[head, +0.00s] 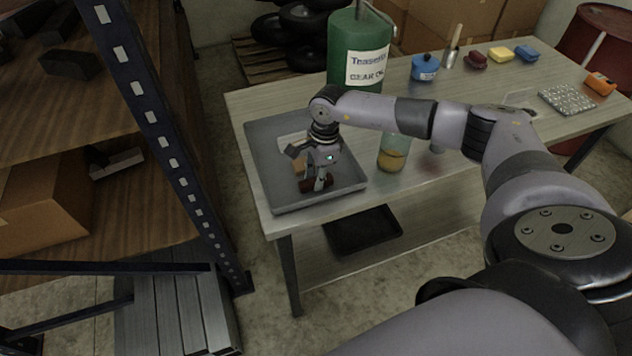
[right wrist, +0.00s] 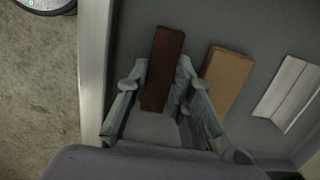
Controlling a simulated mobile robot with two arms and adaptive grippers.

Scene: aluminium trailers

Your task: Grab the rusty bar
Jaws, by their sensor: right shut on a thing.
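The rusty bar (head: 314,185) is a dark reddish-brown block low in the grey tray (head: 262,184) on the table. It also shows in the right wrist view (right wrist: 163,62), between the fingers. My right gripper (head: 320,184) reaches down into the tray and is shut on the bar, with one finger on each side of it in the right wrist view (right wrist: 160,88). A tan block (right wrist: 228,75) lies just beside the bar, and a pale silver metal piece (right wrist: 288,92) lies farther right in the tray. My left gripper is not in view.
A green gear oil drum (head: 360,45) stands behind the tray, and a jar with yellow liquid (head: 392,158) stands to its right. Shelving (head: 150,110) rises at the left. Smaller items, including a blue container (head: 425,68), sit farther back on the table.

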